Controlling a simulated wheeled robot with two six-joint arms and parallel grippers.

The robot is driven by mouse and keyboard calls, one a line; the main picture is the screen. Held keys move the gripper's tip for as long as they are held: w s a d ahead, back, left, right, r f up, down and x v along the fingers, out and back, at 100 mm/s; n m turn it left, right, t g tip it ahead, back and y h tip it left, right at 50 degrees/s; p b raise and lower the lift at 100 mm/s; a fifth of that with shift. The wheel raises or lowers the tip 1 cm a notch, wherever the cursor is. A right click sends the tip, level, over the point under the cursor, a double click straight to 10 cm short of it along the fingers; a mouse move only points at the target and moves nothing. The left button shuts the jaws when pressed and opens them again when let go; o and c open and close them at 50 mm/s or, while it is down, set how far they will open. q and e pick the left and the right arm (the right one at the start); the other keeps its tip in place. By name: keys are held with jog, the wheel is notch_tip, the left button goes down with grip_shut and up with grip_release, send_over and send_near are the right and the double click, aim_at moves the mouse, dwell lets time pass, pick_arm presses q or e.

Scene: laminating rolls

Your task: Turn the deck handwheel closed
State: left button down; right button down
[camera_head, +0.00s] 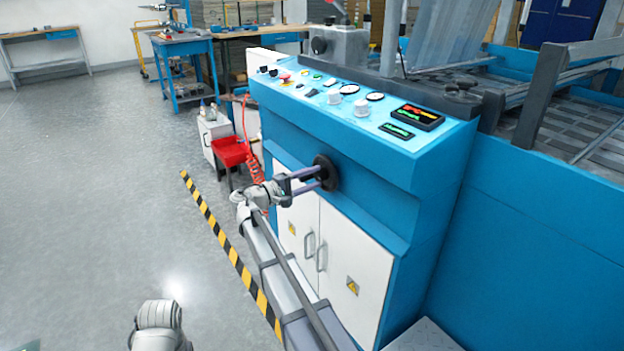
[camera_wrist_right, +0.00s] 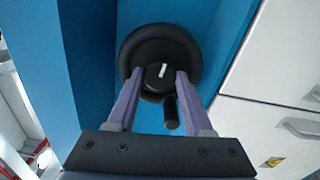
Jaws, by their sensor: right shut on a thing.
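The black round deck handwheel (camera_head: 327,171) is on the blue front of the machine, above the white cabinet doors. In the right wrist view the handwheel (camera_wrist_right: 160,38) faces me, with a white mark on its hub that stands near upright, leaning slightly right. Its small black crank handle (camera_wrist_right: 171,115) points down, close to the right finger. My right gripper (camera_head: 313,179) reaches the wheel from the left. Its two purple fingers are shut on the hub, one on each side, in the wrist view (camera_wrist_right: 157,82). My left gripper is out of view.
The control panel (camera_head: 340,95) with knobs, gauges and a lit display overhangs the wheel. White cabinet doors (camera_head: 342,262) with handles are below. A red bin (camera_head: 229,151) and coiled red hose stand to the left. Open floor (camera_head: 100,190) lies left of the striped tape.

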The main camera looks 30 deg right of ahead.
jog(key=m, duration=0.5)
jog(key=shift+m, duration=0.3)
jog(key=shift+f+m, duration=0.1)
jog(key=shift+m, duration=2.2)
jog(key=shift+c, duration=1.5)
grip_release()
jog(key=shift+a, duration=0.1)
jog(key=a, duration=0.7)
jog(key=shift+s+a, duration=0.3)
